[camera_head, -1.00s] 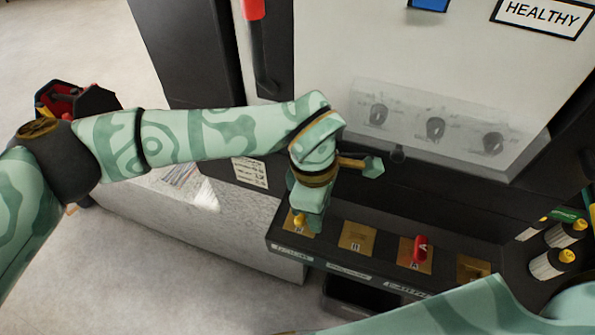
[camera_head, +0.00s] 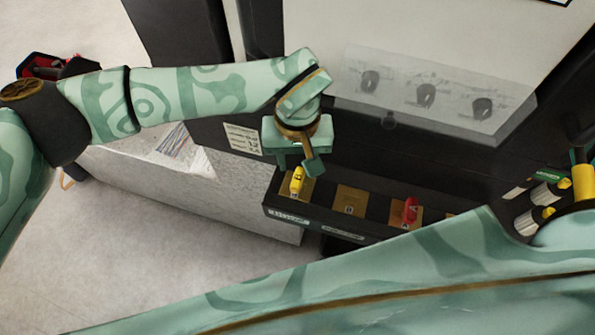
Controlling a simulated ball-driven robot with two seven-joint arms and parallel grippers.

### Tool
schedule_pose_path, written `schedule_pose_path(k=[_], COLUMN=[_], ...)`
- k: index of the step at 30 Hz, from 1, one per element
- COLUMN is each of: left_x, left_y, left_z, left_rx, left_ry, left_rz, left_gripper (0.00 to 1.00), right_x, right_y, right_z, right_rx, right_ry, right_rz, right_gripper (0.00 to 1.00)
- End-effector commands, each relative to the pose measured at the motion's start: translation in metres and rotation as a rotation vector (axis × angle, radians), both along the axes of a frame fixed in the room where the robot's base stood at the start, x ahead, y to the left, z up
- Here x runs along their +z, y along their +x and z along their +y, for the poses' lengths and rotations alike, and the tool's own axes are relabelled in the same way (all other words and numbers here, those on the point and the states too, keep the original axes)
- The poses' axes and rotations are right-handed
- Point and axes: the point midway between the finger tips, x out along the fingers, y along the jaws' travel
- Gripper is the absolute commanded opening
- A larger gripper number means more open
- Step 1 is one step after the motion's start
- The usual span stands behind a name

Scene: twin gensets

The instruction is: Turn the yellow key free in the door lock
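The yellow key (camera_head: 297,182) stands in the leftmost brass lock plate of a dark ledge (camera_head: 380,208), at the foot of the cabinet. My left gripper (camera_head: 298,163) is just above and behind the key, its fingers apart with nothing seen between them. I cannot tell whether a finger touches the key. My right arm crosses the bottom of the view, and its gripper does not show.
A red key (camera_head: 410,210) stands in another plate, right of a bare brass plate (camera_head: 349,201). A clear cover (camera_head: 430,95) with several dark knobs is above. Yellow-capped cylinders (camera_head: 548,195) stand at right. A grey block (camera_head: 220,190) is left of the ledge.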

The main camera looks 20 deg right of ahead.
Motion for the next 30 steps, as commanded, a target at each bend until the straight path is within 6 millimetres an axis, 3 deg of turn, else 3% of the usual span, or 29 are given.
schedule_pose_path(k=[1, 5, 15, 27, 30], left_x=[-0.011, -0.019, -0.059, -0.062, -0.062], left_y=[0.002, 0.0, -0.001, -0.001, -0.001], left_z=[0.001, 0.0, 0.0, 0.0, 0.0], left_rx=[-0.098, -0.353, -0.339, -0.338, -0.338], left_ry=[0.005, 0.004, 0.001, 0.002, 0.002], left_rz=[-0.005, 0.002, 0.004, 0.002, 0.002], left_gripper=[0.4, 0.4, 0.4, 0.4, 0.15], right_x=[-0.016, -0.036, -0.067, -0.069, -0.069], right_y=[-0.002, -0.005, -0.01, -0.01, -0.01], right_z=[0.0, 0.0, 0.0, -0.003, -0.004], right_rx=[0.0, 0.0, 0.0, 0.002, 0.002], right_ry=[0.001, 0.0, 0.0, -0.004, -0.004], right_rz=[0.004, 0.012, 0.023, 0.024, 0.024], right_gripper=[0.36, 0.36, 0.36, 0.36, 0.36])
